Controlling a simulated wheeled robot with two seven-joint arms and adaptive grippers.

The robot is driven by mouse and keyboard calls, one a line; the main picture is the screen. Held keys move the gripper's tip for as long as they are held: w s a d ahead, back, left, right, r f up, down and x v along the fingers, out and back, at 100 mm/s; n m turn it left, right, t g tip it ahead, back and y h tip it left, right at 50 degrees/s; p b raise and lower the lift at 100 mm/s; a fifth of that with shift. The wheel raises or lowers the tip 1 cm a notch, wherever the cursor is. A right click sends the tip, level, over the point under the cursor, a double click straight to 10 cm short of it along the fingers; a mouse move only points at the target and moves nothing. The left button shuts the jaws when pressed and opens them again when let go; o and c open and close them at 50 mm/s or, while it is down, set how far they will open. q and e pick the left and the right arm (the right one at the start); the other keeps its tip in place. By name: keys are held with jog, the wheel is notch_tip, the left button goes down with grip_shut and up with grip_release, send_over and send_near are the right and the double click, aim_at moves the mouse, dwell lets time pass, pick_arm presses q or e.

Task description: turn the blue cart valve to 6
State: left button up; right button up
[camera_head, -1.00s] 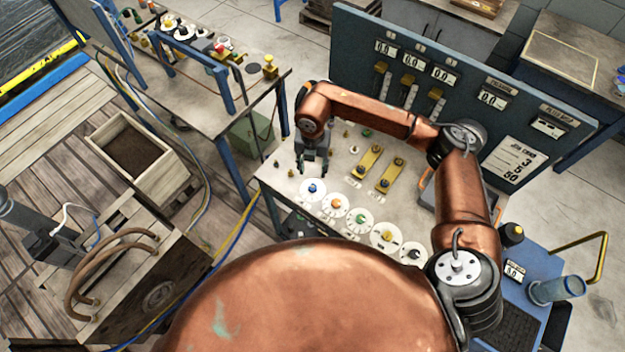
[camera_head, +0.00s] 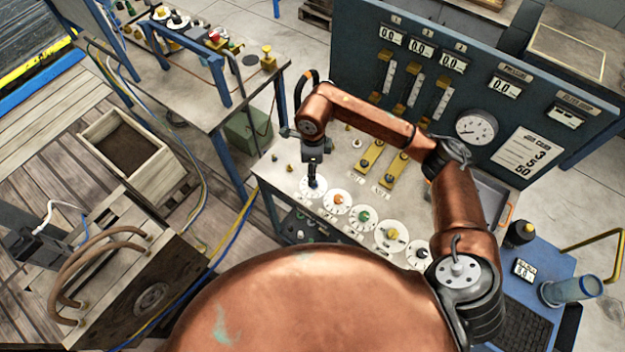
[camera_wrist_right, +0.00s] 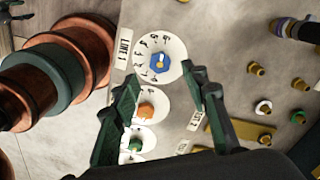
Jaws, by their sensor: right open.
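The blue valve knob (camera_wrist_right: 160,62) is hexagonal with a small orange mark. It sits on a white numbered dial (camera_wrist_right: 177,49) beside a LINE 1 label. In the head view this dial (camera_head: 304,190) is at the left end of the dial row, and the gripper partly covers the knob. My right gripper (camera_head: 313,182) points down at that dial. In the wrist view its open fingers (camera_wrist_right: 163,80) stand apart, with the knob just beyond and between the tips. I cannot tell whether they touch it, or which number the knob points to. My left gripper is not in view.
An orange knob (camera_wrist_right: 147,110) and a green knob (camera_wrist_right: 136,145) have neighbouring dials. Yellow (camera_head: 392,233) and black (camera_head: 422,253) knobs follow in the row. Brass bars (camera_head: 370,156) lie behind it. A blue gauge panel (camera_head: 480,90) rises at the back.

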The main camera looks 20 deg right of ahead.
notch_tip(320, 180, down, 6)
jog(key=shift+f, duration=0.15)
dwell(0.3)
jog(key=c, duration=1.1)
grip_shut()
